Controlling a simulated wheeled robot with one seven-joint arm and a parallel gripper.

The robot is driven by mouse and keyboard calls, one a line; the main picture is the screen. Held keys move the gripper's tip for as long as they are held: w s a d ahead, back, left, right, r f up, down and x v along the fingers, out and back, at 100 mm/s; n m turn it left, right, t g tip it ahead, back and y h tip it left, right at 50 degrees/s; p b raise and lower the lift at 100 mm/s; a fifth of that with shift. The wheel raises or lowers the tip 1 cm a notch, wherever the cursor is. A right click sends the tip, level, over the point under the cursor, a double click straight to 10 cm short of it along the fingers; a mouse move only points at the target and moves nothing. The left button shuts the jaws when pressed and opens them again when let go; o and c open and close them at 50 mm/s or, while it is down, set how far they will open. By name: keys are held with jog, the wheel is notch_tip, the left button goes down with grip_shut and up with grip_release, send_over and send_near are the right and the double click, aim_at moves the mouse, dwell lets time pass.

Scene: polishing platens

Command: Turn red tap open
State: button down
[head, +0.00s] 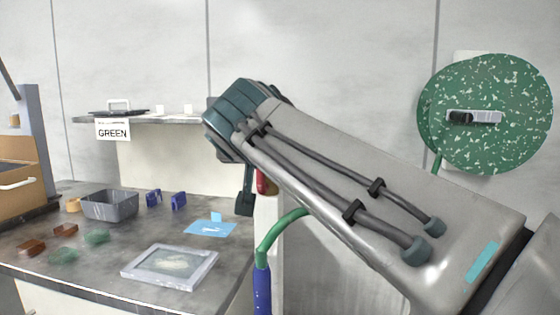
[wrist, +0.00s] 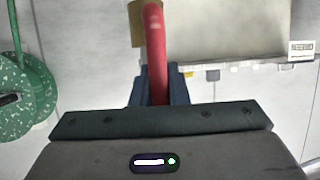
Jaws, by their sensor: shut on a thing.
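The red tap handle (wrist: 156,48) runs down the middle of the wrist view, from beside a brass-coloured part (wrist: 136,24) at the top to between my fingers. My gripper (wrist: 158,88) is shut on the red handle, one dark finger on each side. In the head view a small piece of the red handle (head: 262,184) shows beside a finger of my gripper (head: 250,196), just past the worktop's right end. My arm hides most of the tap in the head view. I cannot tell how far the tap is turned.
A green speckled hose reel (head: 500,135) hangs on the right wall. A green hose (head: 266,243) with a blue end (head: 262,290) hangs below my arm. The worktop (head: 110,268) at left holds a grey bin (head: 108,206), a framed plate (head: 138,272) and small blocks. A shelf bears a GREEN sign (head: 113,130).

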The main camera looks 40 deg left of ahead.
dwell(0.4)
jog(key=c, duration=1.4)
grip_release()
jog(key=shift+d, duration=0.1)
jog(key=v, duration=1.3)
jog(key=shift+s+r+p, duration=0.2)
jog(key=shift+s+p, duration=0.05)
jog(key=shift+p, duration=0.2)
jog(key=shift+d, duration=0.15)
